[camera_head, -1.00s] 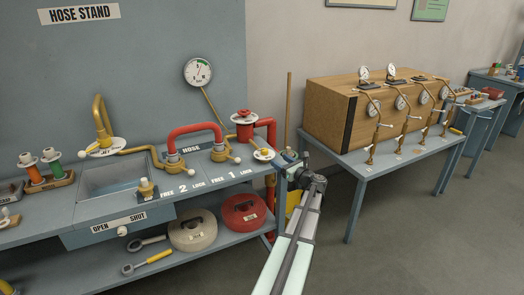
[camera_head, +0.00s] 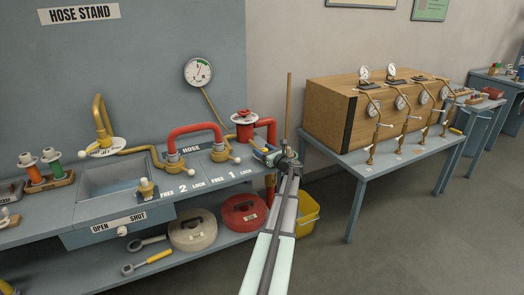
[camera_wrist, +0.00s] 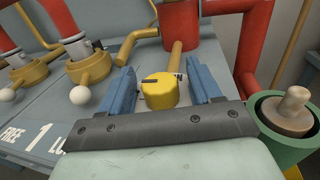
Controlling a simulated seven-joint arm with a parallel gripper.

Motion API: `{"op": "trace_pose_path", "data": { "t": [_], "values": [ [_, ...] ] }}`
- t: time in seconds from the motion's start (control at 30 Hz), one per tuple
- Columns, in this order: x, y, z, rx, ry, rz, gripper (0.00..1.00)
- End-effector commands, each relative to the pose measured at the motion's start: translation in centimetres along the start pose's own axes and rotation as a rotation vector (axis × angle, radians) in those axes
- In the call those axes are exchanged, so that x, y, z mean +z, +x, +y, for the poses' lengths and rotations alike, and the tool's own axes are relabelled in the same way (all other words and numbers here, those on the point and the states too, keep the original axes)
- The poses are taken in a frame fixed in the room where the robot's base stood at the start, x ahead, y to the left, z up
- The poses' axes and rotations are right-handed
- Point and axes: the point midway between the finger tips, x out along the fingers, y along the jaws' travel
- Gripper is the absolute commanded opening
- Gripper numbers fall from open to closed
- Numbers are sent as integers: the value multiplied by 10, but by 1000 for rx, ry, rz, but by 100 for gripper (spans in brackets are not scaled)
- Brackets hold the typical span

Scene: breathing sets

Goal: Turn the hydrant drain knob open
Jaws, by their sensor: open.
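The red hydrant (camera_head: 243,125) stands at the right end of the grey bench, with a red pipe curving down beside it. The wrist view shows its red body (camera_wrist: 181,22) and a brass stem running from it to a round yellow knob (camera_wrist: 159,94). The knob has a dark mark on its top. My gripper (camera_wrist: 162,88) is open, with one blue finger on each side of the knob. A gap shows on the right; contact on the left is unclear. In the head view my gripper (camera_head: 264,152) mostly hides the knob.
Valves with white ball handles (camera_wrist: 80,94) and a red hose loop (camera_head: 195,130) are on the left. A green cylinder with a tan top (camera_wrist: 288,112) is close on the right. A yellow bucket (camera_head: 307,214) stands below, on the floor.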

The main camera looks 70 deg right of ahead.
Motion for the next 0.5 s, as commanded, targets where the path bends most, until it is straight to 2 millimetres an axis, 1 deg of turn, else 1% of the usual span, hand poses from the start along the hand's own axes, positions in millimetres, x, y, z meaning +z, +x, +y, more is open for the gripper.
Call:
{"op": "trace_pose_path", "data": {
  "t": [0.03,0.17,0.5],
  "values": [
    [0,5,-1,0,0,0,63],
    [0,11,-1,-1,0,0,63],
    [0,12,0,-1,0,0,62]
  ]
}}
